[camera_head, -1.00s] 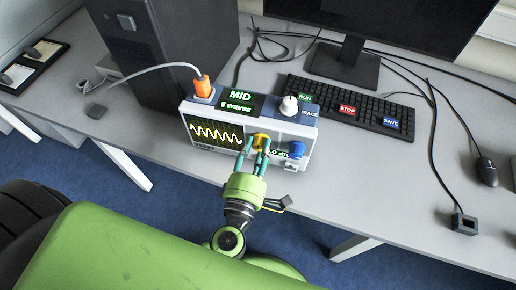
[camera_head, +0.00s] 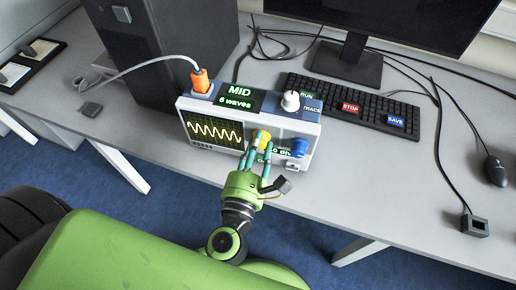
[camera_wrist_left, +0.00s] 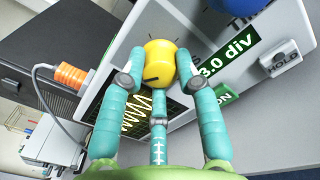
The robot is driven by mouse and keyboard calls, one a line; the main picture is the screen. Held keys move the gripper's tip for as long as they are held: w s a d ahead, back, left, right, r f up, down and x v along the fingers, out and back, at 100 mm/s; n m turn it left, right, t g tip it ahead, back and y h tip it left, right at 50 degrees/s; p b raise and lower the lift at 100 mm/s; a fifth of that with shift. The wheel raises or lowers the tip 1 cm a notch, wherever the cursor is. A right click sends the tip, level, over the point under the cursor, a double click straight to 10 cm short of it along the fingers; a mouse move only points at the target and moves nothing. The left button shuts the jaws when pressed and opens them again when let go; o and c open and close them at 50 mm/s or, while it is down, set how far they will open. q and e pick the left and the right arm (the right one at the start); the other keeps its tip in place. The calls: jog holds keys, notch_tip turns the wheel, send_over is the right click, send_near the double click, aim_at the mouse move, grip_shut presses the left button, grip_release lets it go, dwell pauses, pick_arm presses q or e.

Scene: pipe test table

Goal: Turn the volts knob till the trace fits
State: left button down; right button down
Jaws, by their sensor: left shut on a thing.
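The oscilloscope (camera_head: 222,106) stands on the grey table. Its dark screen (camera_head: 212,131) shows a yellow wavy trace of several waves. The sign (camera_head: 239,98) on its top reads MID and a number of waves. The yellow knob (camera_head: 264,140), likely the volts knob, sits right of the screen. My left gripper (camera_head: 256,152) is shut on it, its teal fingers around the sides. In the left wrist view the yellow knob (camera_wrist_left: 161,62) lies between the fingertips, its dark mark toward lower left. The readout (camera_wrist_left: 228,55) beside it shows 3.0 div. My right gripper is not in view.
A blue knob (camera_head: 299,147) sits just right of the yellow one. The keyboard (camera_head: 350,104) is behind to the right. The HOLD button (camera_wrist_left: 279,59) is close by.

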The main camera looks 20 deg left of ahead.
pick_arm(q)
jog(key=shift+f+n+b, duration=0.2)
jog(key=shift+n+b, duration=1.3)
jog(key=shift+n, duration=2.1)
jog(key=c, duration=0.9)
grip_release()
jog(key=s, duration=1.2)
jog(key=shift+d, duration=0.35)
